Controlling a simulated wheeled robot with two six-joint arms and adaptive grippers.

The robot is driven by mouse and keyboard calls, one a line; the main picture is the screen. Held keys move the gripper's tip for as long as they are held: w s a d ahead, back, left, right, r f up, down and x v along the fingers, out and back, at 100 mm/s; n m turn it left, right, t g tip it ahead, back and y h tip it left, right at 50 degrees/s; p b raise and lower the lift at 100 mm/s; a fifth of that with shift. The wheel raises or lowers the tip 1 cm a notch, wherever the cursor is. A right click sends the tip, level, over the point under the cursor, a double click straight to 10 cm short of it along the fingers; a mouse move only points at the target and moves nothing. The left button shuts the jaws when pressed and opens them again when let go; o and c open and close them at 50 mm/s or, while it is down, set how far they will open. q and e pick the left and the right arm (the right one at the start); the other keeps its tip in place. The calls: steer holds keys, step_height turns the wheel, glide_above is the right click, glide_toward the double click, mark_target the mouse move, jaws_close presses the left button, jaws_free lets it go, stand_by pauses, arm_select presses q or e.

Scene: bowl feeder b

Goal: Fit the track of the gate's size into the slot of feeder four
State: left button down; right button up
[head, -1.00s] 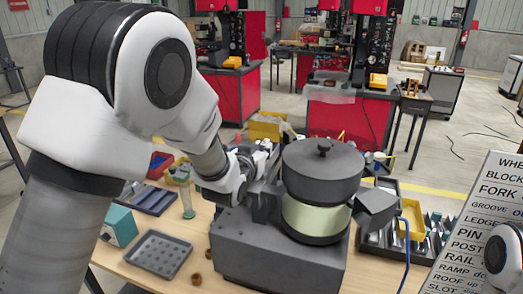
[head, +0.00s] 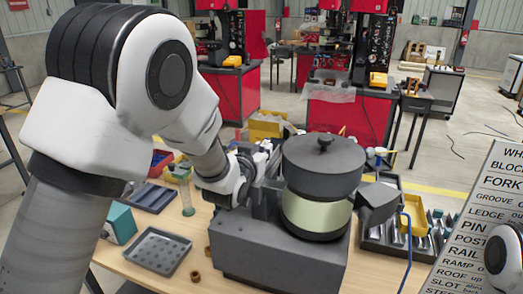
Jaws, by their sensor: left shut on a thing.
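The feeder stands on the wooden table: a grey base (head: 275,252) carries a bowl with a pale green band (head: 316,214) and a dark lid (head: 322,165). A grey chute block (head: 378,199) juts from its right side. My left gripper (head: 266,163) is at the feeder's left rear, close beside the bowl. It is shut on a piece that is mostly hidden by the gripper and feeder, so its size and fit in the slot cannot be told. The gate is not clearly visible. My right gripper is out of view; only part of my right arm shows at the right edge.
On the left are a dimpled grey tray (head: 155,252), a teal box (head: 119,224) and small brown rings (head: 195,275). A grey tray of metal parts (head: 372,238) lies right of the feeder, with a blue cable in front. A printed sign (head: 478,225) stands at right.

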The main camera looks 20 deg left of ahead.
arm_select(q)
steer(key=shift+f+b, duration=0.45)
steer(key=shift+f, duration=0.1)
steer(key=c, duration=1)
jaws_free()
steer(key=s, duration=0.4)
steer(key=s+r, duration=0.1)
steer(key=s, duration=0.7)
steer(key=shift+a+r, duration=0.15)
steer(key=shift+r, duration=0.25)
